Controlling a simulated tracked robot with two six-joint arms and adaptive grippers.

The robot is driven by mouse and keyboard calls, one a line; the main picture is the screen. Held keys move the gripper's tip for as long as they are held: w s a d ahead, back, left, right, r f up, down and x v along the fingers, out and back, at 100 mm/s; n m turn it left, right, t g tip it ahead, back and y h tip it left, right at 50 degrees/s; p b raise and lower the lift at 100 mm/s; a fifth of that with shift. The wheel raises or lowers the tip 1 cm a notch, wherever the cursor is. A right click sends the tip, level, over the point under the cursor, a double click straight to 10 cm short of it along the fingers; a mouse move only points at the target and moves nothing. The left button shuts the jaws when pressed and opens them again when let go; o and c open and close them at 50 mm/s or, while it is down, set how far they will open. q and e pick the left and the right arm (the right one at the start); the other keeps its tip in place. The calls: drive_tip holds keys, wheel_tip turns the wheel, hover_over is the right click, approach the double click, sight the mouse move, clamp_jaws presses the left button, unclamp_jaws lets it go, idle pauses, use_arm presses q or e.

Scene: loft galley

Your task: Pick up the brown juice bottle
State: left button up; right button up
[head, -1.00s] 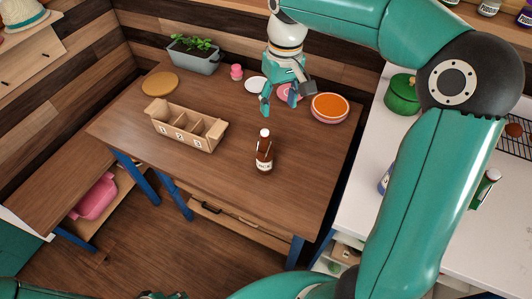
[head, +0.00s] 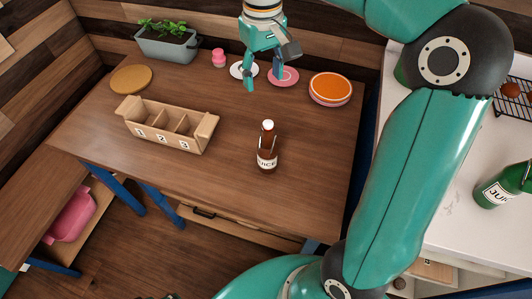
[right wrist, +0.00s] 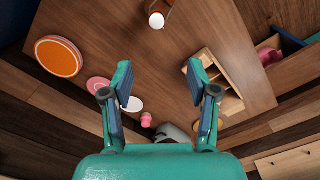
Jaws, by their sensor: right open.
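The brown juice bottle (head: 267,150) stands upright on the wooden table, with a white cap and a pale label. In the right wrist view its white cap (right wrist: 156,20) shows at the top edge, and most of its body is cut off. My right gripper (head: 265,78) is open and empty above the table's far side, beyond the bottle and apart from it. Its two spread fingers also show in the right wrist view (right wrist: 160,86). My left gripper does not show clearly in any view.
A wooden box with numbered compartments (head: 127,107) is left of the bottle. An orange plate stack (head: 331,87), a pink plate (head: 284,77), a pink item (head: 219,58) and a planter (head: 167,46) line the back. A green bottle (head: 498,188) is on the white counter.

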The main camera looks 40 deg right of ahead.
sight(268, 123)
drive_tip(key=f, duration=1)
drive_tip(key=shift+s+d+f+b, duration=0.15)
drive_tip(key=shift+s+b, duration=0.15)
drive_tip(key=f, duration=0.2)
drive_tip(key=s+f, duration=0.1)
drive_tip(key=f, duration=0.2)
drive_tip(key=shift+f, duration=0.3)
clamp_jaws()
